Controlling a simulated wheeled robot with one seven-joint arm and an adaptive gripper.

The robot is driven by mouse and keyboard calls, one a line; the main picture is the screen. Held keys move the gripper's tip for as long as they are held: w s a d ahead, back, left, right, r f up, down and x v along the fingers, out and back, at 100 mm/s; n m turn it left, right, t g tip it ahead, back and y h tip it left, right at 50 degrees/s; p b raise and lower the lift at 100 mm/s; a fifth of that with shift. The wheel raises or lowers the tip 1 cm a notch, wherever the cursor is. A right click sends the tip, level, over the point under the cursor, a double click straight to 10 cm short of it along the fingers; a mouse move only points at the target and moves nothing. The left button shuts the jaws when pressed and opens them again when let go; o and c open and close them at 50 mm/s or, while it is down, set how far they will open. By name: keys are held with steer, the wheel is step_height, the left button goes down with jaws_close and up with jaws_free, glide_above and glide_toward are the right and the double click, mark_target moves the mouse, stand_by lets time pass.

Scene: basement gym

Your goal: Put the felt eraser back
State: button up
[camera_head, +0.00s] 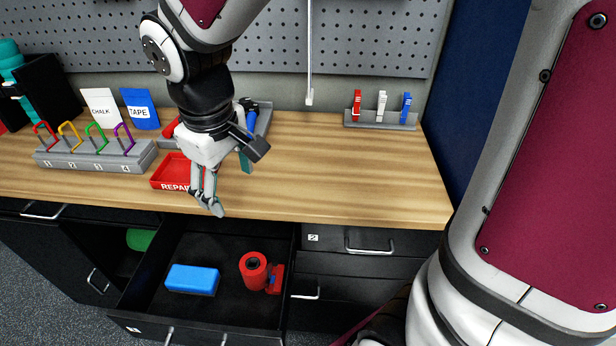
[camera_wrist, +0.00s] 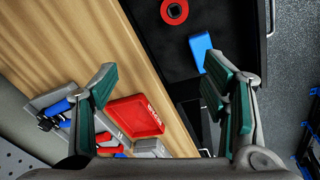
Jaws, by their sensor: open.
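A blue block (camera_head: 192,280), which looks like the felt eraser, lies in the open black drawer (camera_head: 150,278), left of a red roll (camera_head: 253,270). The block also shows in the wrist view (camera_wrist: 200,48), beyond the right finger. My gripper (camera_head: 226,187) is open and empty, above the front edge of the wooden worktop and higher than the drawer. Its spread teal-padded fingers (camera_wrist: 158,92) show in the wrist view. A red tray (camera_head: 172,172) marked "REPAI…" sits just behind and left of my gripper, its label partly hidden.
A small red and blue item (camera_head: 275,278) lies beside the roll. A numbered grey rack (camera_head: 95,158) with coloured hooks stands at left, before CHALK (camera_head: 103,106) and TAPE (camera_head: 141,110) holders. A clip rail (camera_head: 380,120) stands at back right. The right worktop (camera_head: 350,180) is clear.

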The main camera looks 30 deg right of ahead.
steer(key=s+d+r+m+t, duration=0.1)
steer(key=s+d+r+m, duration=0.1)
steer(key=s, duration=0.6)
steer(key=s+d+r+m+t, duration=0.1)
steer(key=s+d+r+m, duration=0.2)
steer(key=s, duration=0.5)
steer(key=shift+d+r+m+y, duration=0.35)
steer(key=shift+d+r, duration=0.4)
steer(key=shift+d, duration=0.5)
steer(key=shift+r+p, duration=0.4)
steer(key=shift+r, duration=0.2)
